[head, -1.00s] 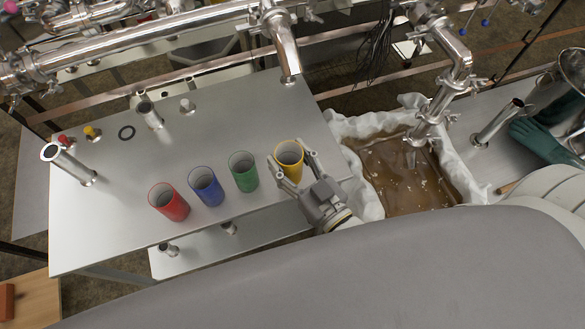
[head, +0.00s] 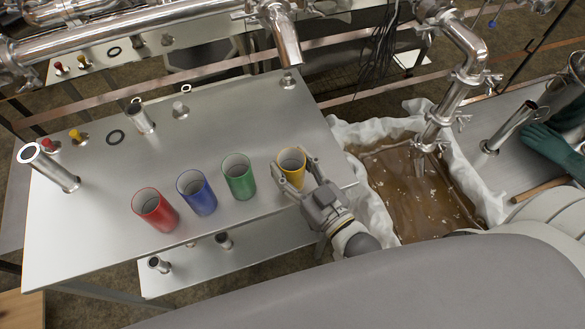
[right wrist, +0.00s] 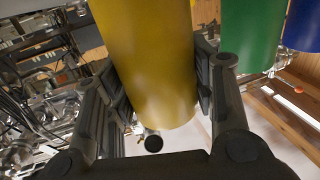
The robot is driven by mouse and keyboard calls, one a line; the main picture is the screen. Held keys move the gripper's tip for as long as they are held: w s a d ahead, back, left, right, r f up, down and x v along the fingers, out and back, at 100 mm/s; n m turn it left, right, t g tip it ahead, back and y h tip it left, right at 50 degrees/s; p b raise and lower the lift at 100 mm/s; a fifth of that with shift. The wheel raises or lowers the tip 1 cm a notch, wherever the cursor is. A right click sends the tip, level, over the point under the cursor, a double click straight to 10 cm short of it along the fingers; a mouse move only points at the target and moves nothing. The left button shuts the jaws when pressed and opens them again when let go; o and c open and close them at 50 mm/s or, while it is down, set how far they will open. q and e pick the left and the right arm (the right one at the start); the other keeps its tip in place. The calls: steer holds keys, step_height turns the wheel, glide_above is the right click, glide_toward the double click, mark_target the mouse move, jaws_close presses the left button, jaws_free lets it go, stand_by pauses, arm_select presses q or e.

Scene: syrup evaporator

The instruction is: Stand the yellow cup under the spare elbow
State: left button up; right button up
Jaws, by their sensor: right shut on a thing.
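The yellow cup (head: 291,169) is upright at the front right of the steel table, open end up. My right gripper (head: 294,165) is shut on it, a finger on each side. In the right wrist view the yellow cup (right wrist: 150,60) fills the space between the fingers (right wrist: 160,85). I cannot tell whether its base touches the table. A steel elbow (head: 279,32) points down over the table's back edge, behind the cup. Another elbow (head: 466,42) leads down into the brown liquid at right. I cannot tell which is the spare one. My left gripper is out of view.
Green (head: 238,177), blue (head: 196,192) and red (head: 155,210) cups stand in a row left of the yellow cup. A short steel stub (head: 288,80) stands below the first elbow. A cloth-lined pan (head: 359,134) of brown liquid is at right. The table's middle is clear.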

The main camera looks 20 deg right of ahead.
steer(key=shift+f, duration=0.1)
steer(key=o, duration=1.1)
steer(key=shift+s, duration=0.1)
steer(key=b+v, duration=0.2)
steer(key=v, duration=1)
